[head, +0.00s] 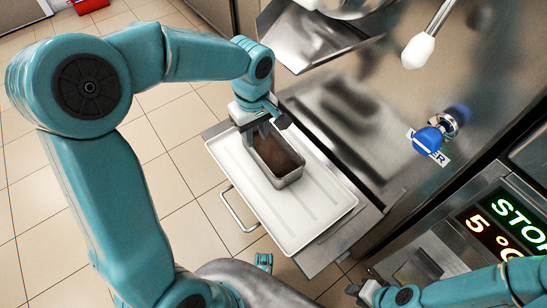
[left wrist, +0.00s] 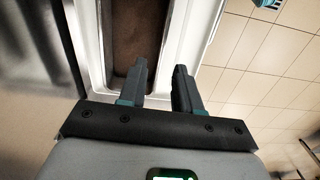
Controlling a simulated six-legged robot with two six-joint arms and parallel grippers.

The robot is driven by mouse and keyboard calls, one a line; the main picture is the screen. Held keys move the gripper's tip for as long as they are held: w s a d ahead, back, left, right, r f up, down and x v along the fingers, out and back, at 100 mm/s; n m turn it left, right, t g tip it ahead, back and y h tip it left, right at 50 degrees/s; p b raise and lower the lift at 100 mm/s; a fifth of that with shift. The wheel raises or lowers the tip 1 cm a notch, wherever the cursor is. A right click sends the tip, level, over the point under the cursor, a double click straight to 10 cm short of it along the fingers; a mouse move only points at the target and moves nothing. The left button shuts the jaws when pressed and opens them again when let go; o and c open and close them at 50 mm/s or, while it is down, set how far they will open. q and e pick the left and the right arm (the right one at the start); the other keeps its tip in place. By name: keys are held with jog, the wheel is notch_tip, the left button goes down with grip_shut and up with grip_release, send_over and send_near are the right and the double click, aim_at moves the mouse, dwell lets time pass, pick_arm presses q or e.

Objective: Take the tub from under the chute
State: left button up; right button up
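The tub (head: 287,181) is a rectangular metal pan with brown contents. It sits on a white tray (head: 310,226) below the metal chute (head: 308,42). My left gripper (head: 262,131) is at the tub's far-left end, fingers pointing down. In the left wrist view, the gripper (left wrist: 160,88) has a clear gap between its fingers. The tub's wall (left wrist: 168,45) runs toward that gap, one finger over the brown side and the other over the tray side; contact cannot be told. My right gripper (head: 357,291) is partly visible at the bottom, away from the tub; its opening is unclear.
The tray rests on a metal shelf with a handle (head: 238,212) at its left. The freezer front has a blue knob (head: 428,139), a white-tipped lever (head: 418,50) and a lit display (head: 503,225) to the right.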

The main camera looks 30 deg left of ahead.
aim_at(257, 153)
pick_arm(q)
notch_tip(257, 153, down, 6)
jog(key=shift+s+a+r+b, duration=0.1)
jog(key=shift+s+b, duration=0.05)
jog(key=shift+b, duration=0.55)
notch_tip(257, 153, down, 5)
jog(key=shift+b, duration=0.9)
jog(key=shift+r, duration=0.1)
grip_shut()
